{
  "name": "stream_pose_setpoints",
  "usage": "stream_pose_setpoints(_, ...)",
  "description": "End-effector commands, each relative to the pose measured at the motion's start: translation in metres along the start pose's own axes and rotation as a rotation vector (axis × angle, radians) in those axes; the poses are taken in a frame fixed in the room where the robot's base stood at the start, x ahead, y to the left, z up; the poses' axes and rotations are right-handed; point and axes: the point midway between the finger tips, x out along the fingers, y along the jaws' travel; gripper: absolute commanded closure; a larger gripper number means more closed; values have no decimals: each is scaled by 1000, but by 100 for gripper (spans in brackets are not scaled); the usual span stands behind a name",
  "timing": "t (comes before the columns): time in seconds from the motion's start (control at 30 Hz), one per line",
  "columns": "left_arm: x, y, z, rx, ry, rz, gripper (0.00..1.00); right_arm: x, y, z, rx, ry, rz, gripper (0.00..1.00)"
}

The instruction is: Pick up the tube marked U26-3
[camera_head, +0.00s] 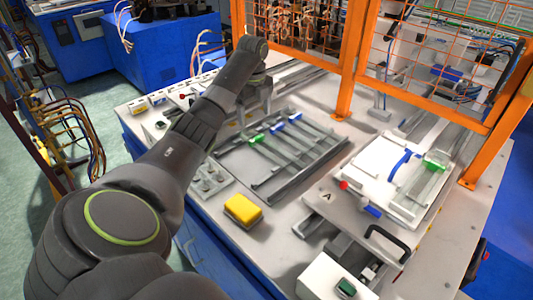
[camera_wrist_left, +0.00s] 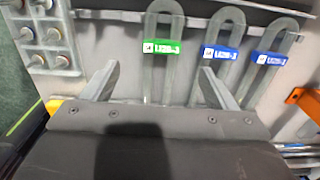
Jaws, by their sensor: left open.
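Three glass U-shaped tubes lie side by side in a tray (camera_head: 262,187). One has a green label (camera_head: 257,139), and two have blue labels (camera_head: 278,129). In the left wrist view the green-labelled tube (camera_wrist_left: 162,25) is at the centre, with the blue-labelled tubes (camera_wrist_left: 224,28) to its right. The label print is too small to read surely. My left gripper (camera_wrist_left: 158,78) is open and empty, its fingers spread to either side of the green-labelled tube's line, apparently above it. In the head view its fingertips are not clear. My right gripper is not in view.
A yellow block (camera_head: 243,210) sits on the bench in front of the tray. A white fixture at the right (camera_head: 385,175) holds a green-labelled piece (camera_head: 435,163). An orange mesh guard (camera_head: 345,80) stands behind. A pegged plate (camera_wrist_left: 45,40) lies left of the tubes.

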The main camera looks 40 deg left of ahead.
Motion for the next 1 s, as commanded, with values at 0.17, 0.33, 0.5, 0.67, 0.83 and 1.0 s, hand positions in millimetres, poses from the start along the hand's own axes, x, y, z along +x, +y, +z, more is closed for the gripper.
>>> stream_pose_setpoints(0.17, 29, 1, 0, -1, 2, 6, 20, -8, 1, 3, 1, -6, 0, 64)
stream_pose_setpoints(0.33, 43, 0, -4, 0, 4, 6, 20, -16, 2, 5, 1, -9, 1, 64)
stream_pose_setpoints(0.5, 69, -2, -10, -1, 3, 7, 20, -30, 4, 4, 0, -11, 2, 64)
stream_pose_setpoints(0.67, 85, -2, -10, 0, 2, 5, 20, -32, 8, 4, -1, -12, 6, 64)
stream_pose_setpoints(0.83, 88, -3, -9, 1, 0, 3, 20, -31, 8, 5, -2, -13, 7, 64)
stream_pose_setpoints(1.0, 87, -3, -9, 1, 0, 3, 33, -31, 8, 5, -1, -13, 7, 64)
